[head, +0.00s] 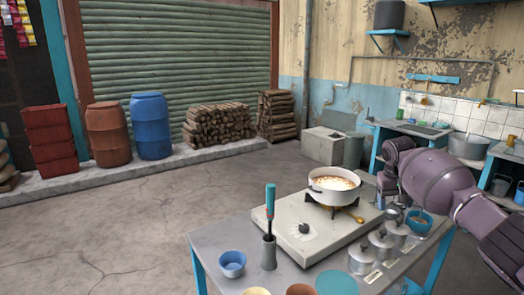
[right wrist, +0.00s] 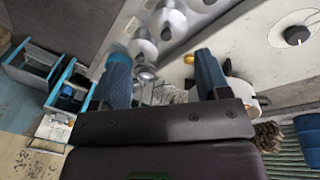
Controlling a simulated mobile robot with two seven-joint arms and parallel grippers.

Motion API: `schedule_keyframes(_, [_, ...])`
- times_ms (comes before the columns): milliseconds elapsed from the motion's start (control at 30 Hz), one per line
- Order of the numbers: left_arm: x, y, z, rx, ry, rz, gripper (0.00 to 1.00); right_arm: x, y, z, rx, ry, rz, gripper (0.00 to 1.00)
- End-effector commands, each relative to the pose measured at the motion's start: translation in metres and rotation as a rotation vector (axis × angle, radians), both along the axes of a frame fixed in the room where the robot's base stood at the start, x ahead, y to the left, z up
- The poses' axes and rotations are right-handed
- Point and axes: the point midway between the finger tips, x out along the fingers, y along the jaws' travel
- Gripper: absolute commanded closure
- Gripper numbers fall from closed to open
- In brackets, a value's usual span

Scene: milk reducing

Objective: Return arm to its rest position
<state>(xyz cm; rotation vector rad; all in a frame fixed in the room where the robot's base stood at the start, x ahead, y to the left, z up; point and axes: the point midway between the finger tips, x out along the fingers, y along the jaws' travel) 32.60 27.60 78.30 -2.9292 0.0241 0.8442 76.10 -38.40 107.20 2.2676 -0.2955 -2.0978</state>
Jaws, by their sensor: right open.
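My right arm (head: 440,180) comes in from the right of the head view, with its hand to the right of the white pot. My right gripper (right wrist: 163,75) shows two blue fingers spread apart in the right wrist view, with nothing held between them. The white pot (head: 334,192) stands on the burner of the stove (head: 300,228) with brownish-white contents in it. A spoon with a golden handle (head: 354,216) lies by the burner. My left gripper is not in view.
The table (head: 222,248) also carries a blue bowl (head: 232,264), a grey holder (head: 269,254) with a teal-handled tool (head: 270,204), and several metal canisters (head: 381,246) near the arm. A sink counter (head: 415,128) is at the back right. Open floor lies left of the table.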

Motion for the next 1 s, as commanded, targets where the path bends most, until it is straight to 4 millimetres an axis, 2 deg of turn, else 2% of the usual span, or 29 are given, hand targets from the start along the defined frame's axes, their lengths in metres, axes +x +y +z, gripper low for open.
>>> schedule_keyframes(33, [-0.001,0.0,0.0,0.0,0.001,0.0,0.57,-0.004,-0.031,0.011,-0.021,-0.012,-0.038,0.31])
schedule_keyframes(100, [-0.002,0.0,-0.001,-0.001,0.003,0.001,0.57,-0.009,-0.063,0.024,-0.043,-0.024,-0.079,0.31])
schedule_keyframes(200, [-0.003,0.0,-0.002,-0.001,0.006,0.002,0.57,-0.017,-0.101,0.04,-0.07,-0.04,-0.127,0.31])
schedule_keyframes(500, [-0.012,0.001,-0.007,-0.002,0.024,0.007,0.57,-0.044,-0.188,0.083,-0.133,-0.077,-0.244,0.31])
schedule_keyframes(867, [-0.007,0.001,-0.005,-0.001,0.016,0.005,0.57,-0.059,-0.199,-0.002,-0.216,-0.121,-0.127,0.31])
schedule_keyframes(1000, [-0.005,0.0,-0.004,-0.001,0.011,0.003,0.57,-0.074,-0.205,-0.046,-0.257,-0.148,-0.055,0.31])
